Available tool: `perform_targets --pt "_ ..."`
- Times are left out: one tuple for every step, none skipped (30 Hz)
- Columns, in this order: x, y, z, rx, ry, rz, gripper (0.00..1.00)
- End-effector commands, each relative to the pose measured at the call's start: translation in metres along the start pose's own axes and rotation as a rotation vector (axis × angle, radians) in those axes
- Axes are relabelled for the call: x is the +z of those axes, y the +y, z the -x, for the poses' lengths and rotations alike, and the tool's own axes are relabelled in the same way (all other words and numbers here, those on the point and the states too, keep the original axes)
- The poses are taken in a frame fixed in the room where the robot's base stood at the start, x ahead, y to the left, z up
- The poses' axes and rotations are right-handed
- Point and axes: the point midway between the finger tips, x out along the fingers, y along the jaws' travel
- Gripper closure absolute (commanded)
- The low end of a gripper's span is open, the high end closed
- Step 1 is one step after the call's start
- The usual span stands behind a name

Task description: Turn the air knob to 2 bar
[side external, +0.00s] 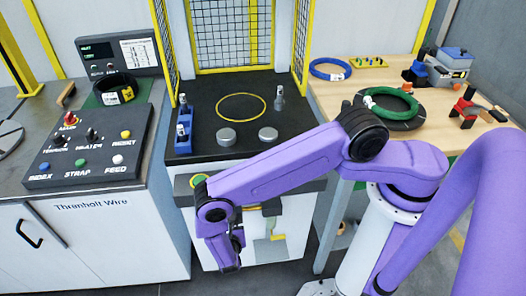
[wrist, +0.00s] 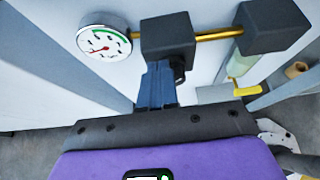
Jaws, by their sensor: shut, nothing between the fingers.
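The white air gauge (wrist: 102,44), with a green arc and a red needle, is at the upper left in the wrist view. Its needle points to the lower left; the numbers are too small to read surely. A brass pipe (wrist: 215,36) runs from it through a dark regulator block (wrist: 164,36). A dark round part, likely the air knob (wrist: 178,68), shows under that block, partly hidden by my fingers. My gripper (wrist: 159,68) is shut and empty, its blue fingers just below the block; contact cannot be told. In the side view my gripper (side external: 228,262) hangs low before the white cabinet.
A second dark block (wrist: 270,25) and a yellow handle (wrist: 222,90) are right of the regulator. In the side view, a button panel (side external: 88,172) is on the left bench, and a green coil (side external: 391,104) lies on the wooden table at right.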

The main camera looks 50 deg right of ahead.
Motion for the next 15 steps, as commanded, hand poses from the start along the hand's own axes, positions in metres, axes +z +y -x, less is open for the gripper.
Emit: perform_targets --pt "0.002 0.001 0.001 0.0 0.0 -0.001 1.0" --pt "0.003 0.001 0.001 0.001 -0.001 -0.001 1.0" --pt "0.004 0.002 0.002 0.001 -0.001 -0.001 1.0" --pt "0.004 0.002 0.002 0.001 -0.001 -0.001 1.0" --pt "0.005 0.002 0.003 0.001 -0.001 -0.001 1.0" --pt "0.004 0.002 0.004 0.001 -0.002 -0.001 1.0" --pt "0.004 0.003 0.005 0.002 -0.002 0.0 1.0" --pt "0.003 0.003 0.007 0.003 -0.002 0.0 1.0" --pt "0.001 0.003 0.01 0.004 -0.002 0.001 1.0" --pt "-0.001 0.003 0.013 0.005 -0.002 0.001 1.0" --pt "-0.002 0.003 0.015 0.004 -0.002 0.0 1.0" --pt "-0.004 0.003 0.019 0.005 -0.003 0.0 1.0" --pt "-0.006 0.003 0.022 0.005 -0.003 0.001 1.0" --pt "-0.007 0.003 0.025 0.005 -0.003 0.0 1.0" --pt "-0.009 0.003 0.028 0.004 -0.003 0.0 1.0"
